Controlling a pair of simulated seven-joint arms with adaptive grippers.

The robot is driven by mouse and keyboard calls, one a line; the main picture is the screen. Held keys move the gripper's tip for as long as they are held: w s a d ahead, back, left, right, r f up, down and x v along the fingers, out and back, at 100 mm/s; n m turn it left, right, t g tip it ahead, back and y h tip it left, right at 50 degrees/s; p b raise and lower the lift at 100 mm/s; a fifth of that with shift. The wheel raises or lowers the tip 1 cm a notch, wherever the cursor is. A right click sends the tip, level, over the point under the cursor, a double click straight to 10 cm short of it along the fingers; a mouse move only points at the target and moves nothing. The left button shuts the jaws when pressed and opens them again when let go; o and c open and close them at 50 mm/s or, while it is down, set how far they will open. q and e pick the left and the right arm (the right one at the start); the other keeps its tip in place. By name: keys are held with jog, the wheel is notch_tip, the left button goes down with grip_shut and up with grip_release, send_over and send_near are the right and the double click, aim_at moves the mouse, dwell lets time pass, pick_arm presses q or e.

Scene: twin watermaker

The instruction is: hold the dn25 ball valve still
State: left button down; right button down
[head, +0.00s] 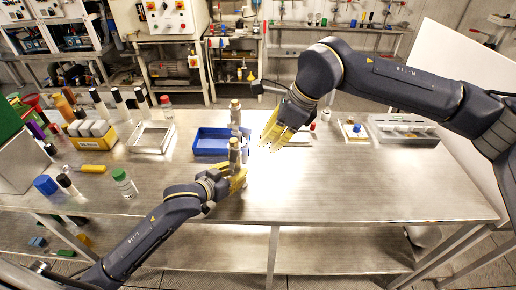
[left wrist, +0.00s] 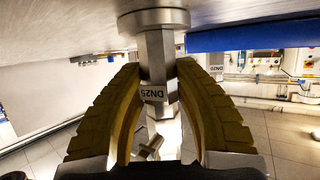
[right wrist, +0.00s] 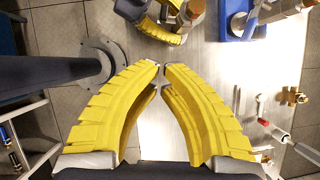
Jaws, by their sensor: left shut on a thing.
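The DN25 ball valve (left wrist: 155,92) is a grey metal body with a hexagonal section and a "DN25" label, upside down in the left wrist view. My left gripper (head: 237,174) is shut around it, one yellow finger on each side. In the head view, a fitting with a brown cap (head: 234,143) rises from this gripper; its lower part is hidden by the fingers. The valve's wide round end is at the bench surface; I cannot tell whether it touches. My right gripper (head: 272,136) is empty above the bench. Its fingertips (right wrist: 161,68) are close together with a narrow gap.
A blue tray (head: 210,149) stands behind my left gripper, and another brown-capped upright fitting (head: 236,116) beside it. A metal tray (head: 151,147) and several bottles stand at left. A grey parts tray (head: 405,138) is at right. The bench's right front (head: 370,195) is clear.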

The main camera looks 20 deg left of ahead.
jog(key=shift+v, duration=2.7)
jog(key=shift+a+f, duration=0.1)
